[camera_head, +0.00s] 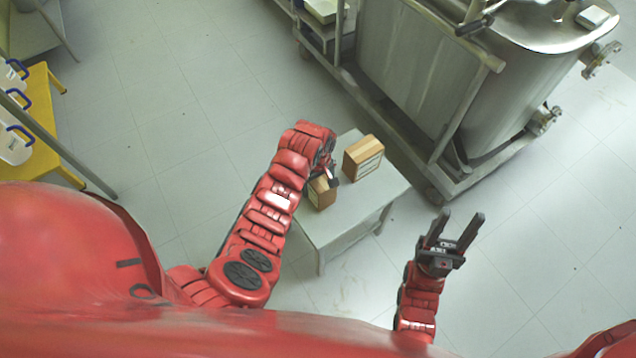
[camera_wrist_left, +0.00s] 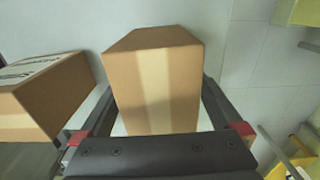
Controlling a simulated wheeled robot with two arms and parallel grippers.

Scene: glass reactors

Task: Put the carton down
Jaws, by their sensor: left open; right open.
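A brown carton (camera_head: 322,192) with a pale tape strip rests on a small grey table (camera_head: 330,232), partly hidden by my left arm. In the left wrist view this carton (camera_wrist_left: 152,88) stands between the two dark fingers, one along each side. My left gripper (camera_head: 331,174) is open around it; the wrist view does not show clearly whether the fingers touch its sides. My right gripper (camera_head: 460,215) is open and empty, over the floor to the right of the table.
A second carton (camera_head: 363,158) sits on the table just beyond the first. It also shows at the left of the wrist view (camera_wrist_left: 45,95). A steel reactor on a wheeled frame (camera_head: 445,165) stands behind the table. A yellow stand (camera_head: 42,125) is far left.

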